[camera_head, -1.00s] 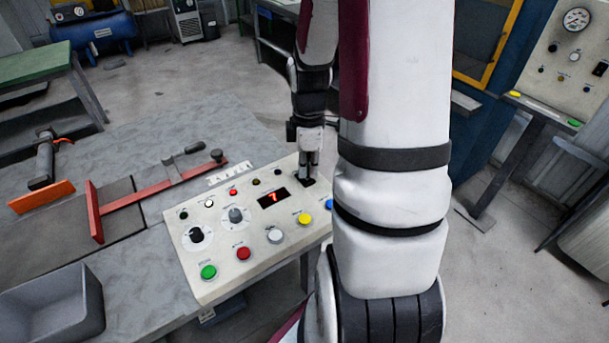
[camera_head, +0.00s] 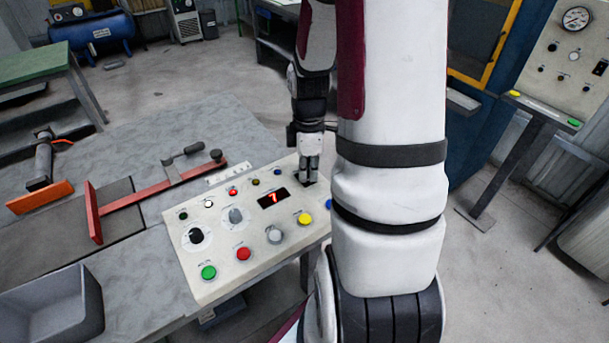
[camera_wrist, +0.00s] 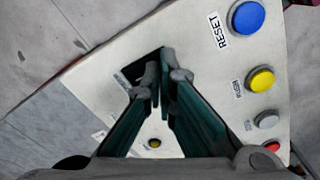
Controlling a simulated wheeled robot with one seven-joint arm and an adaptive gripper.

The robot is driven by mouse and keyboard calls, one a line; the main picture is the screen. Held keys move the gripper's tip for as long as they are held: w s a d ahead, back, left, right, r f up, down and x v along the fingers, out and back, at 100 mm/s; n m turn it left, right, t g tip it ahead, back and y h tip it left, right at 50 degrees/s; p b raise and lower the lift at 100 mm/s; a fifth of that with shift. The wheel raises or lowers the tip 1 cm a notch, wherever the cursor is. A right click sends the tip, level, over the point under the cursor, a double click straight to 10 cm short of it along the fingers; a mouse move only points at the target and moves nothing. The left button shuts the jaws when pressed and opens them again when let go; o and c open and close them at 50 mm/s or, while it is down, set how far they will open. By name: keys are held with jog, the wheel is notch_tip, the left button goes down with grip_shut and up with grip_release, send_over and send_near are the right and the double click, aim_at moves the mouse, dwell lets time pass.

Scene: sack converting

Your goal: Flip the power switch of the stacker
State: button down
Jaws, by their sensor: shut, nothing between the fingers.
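The control panel (camera_head: 222,270) is a cream sloped box with buttons, knobs and a red digit display (camera_head: 273,198). A black switch plate (camera_wrist: 136,70) is set in the panel near its far right corner. I take it to be the power switch; its label is not readable. My gripper (camera_head: 309,181) is shut and empty, pointing down at this plate. In the wrist view my gripper (camera_wrist: 160,78) has its fingertips over the plate and hides much of it. I cannot tell whether they touch it or which way the switch is tipped.
A blue RESET button (camera_wrist: 247,17) and a yellow button (camera_wrist: 261,79) sit beside the switch plate. Green (camera_head: 208,272) and red (camera_head: 243,253) buttons are at the panel's near edge.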

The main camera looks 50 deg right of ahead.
jog(key=shift+f, duration=0.1)
jog(key=shift+r+p, duration=2.3)
jog(key=shift+r, duration=1.25)
jog(key=w+a+r+m+t+h+b, duration=0.15)
jog(key=a+r+m, duration=0.25)
jog(key=a+r, duration=0.85)
jog(key=s+a+r+m+t+y+b, duration=0.1)
jog(key=s+a+r+m+t+b, duration=0.1)
jog(key=s+a+r+m+t, duration=0.2)
jog(key=s+a+r+m, duration=0.1)
jog(key=s+a+r, duration=0.2)
jog(key=s+a, duration=0.2)
jog(key=shift+a, duration=0.85)
